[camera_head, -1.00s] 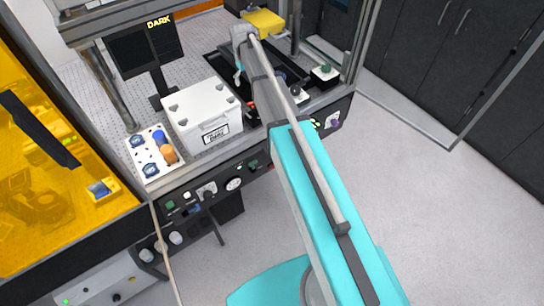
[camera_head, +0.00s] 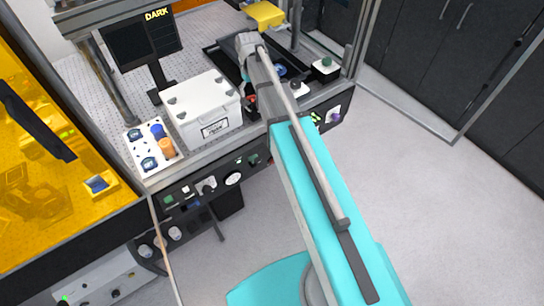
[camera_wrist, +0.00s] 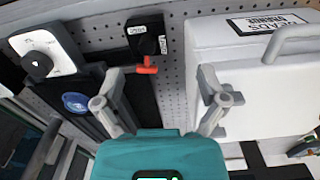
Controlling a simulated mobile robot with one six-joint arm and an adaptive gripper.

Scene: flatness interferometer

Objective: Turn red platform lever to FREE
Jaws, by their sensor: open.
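The red lever (camera_wrist: 148,66) sticks out of a small black block (camera_wrist: 146,36) with white labels, seen at the upper middle of the wrist view. The label print is too small to read. In the head view a bit of the red lever (camera_head: 250,100) shows between the white box and my arm. My gripper (camera_wrist: 162,82) is open and empty. In the wrist view its two fingers stand either side of the lever's line, with the lever nearer the left finger. I see no contact. My arm hides most of the gripper in the head view.
A white lidded box (camera_wrist: 250,75) stands close by the right finger. A white plate with a black knob (camera_wrist: 38,64) and a dark rail with a blue round part (camera_wrist: 75,102) lie to the left. A monitor reading DARK (camera_head: 148,35) stands behind the box.

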